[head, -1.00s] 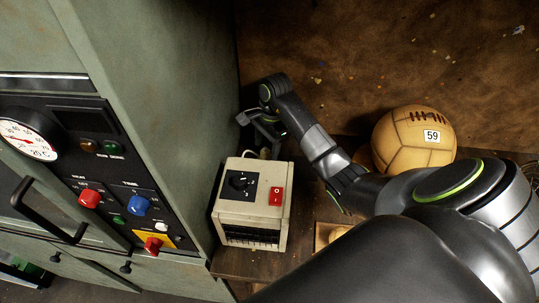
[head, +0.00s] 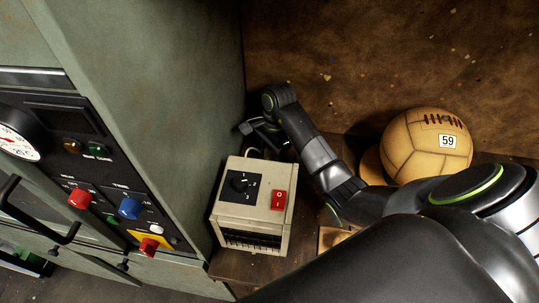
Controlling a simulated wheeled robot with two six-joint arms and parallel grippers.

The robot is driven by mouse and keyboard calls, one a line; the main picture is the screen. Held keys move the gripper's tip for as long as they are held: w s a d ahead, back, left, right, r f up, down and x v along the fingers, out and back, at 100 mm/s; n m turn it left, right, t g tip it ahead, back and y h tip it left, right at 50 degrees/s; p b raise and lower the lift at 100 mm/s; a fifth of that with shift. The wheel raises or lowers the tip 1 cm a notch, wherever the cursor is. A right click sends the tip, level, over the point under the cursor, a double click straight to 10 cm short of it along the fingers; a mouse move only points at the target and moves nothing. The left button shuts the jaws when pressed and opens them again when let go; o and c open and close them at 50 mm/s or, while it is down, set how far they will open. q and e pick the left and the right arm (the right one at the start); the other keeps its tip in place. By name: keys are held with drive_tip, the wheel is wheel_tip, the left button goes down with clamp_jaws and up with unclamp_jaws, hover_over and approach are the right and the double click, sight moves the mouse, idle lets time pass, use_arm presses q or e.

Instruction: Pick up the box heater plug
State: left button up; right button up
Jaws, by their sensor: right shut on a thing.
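The box heater (head: 250,210) is a beige box with a dark dial plate and a red switch on top. It stands on a dark wooden shelf beside the green cabinet. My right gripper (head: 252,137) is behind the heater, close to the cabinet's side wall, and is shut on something. The plug is too small and dark to make out between the fingers. My left gripper is not in view.
A green cabinet (head: 150,90) with a gauge, knobs and a handle fills the left. A tan leather ball (head: 425,150) marked 59 sits right of my right arm. A brown, speckled wall (head: 370,50) stands behind. The arm covers much of the shelf.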

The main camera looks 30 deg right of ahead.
sight(269, 148)
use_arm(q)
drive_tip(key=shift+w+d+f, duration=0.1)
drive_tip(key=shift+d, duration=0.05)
use_arm(e)
drive_tip(key=shift+r, duration=0.1)
